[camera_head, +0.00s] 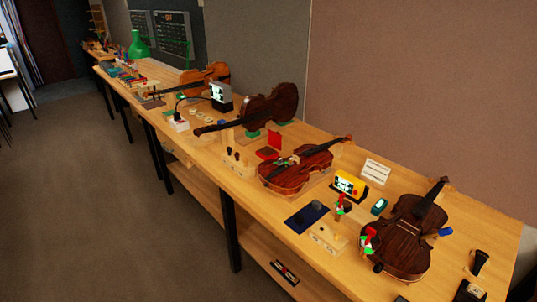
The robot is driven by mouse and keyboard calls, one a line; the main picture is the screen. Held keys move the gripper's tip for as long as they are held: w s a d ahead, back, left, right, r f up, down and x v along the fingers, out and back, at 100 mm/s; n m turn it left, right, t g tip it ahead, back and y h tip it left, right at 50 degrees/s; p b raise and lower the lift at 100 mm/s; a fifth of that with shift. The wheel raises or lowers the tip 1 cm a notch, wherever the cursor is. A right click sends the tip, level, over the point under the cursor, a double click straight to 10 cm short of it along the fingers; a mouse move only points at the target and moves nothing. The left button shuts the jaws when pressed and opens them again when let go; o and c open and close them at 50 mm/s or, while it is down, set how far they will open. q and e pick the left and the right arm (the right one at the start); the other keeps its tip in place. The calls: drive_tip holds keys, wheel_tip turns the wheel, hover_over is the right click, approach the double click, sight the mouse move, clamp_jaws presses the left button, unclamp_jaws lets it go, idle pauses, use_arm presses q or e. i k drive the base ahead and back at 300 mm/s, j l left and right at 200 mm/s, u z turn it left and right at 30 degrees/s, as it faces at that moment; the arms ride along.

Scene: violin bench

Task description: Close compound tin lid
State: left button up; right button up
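I cannot identify the compound tin and its lid for certain at this size. A small dark round thing (317,207) lies on a dark blue mat (307,217) near the bench's front edge. A small green box (379,207) with a dark top stands to the right, beside the nearest violin. I cannot tell whether either is the tin, or whether a lid is open or shut. Neither of my grippers is in view.
A long wooden bench (495,245) runs from front right to back left. A dark violin (408,238), a reddish violin (295,174) and more instruments lie along it. A yellow device (350,185) and white card (376,171) stand between them. Grey floor (120,220) is open at left.

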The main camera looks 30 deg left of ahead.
sight(274, 139)
drive_tip(key=i+j, duration=0.15)
drive_tip(key=j, duration=0.15)
drive_tip(key=i+j+z, duration=0.1)
drive_tip(key=j, duration=0.25)
drive_tip(key=i+j+z, duration=0.1)
drive_tip(key=j, duration=0.25)
drive_tip(key=i+j, duration=0.2)
drive_tip(key=i+j+z, duration=0.05)
drive_tip(key=j, duration=0.05)
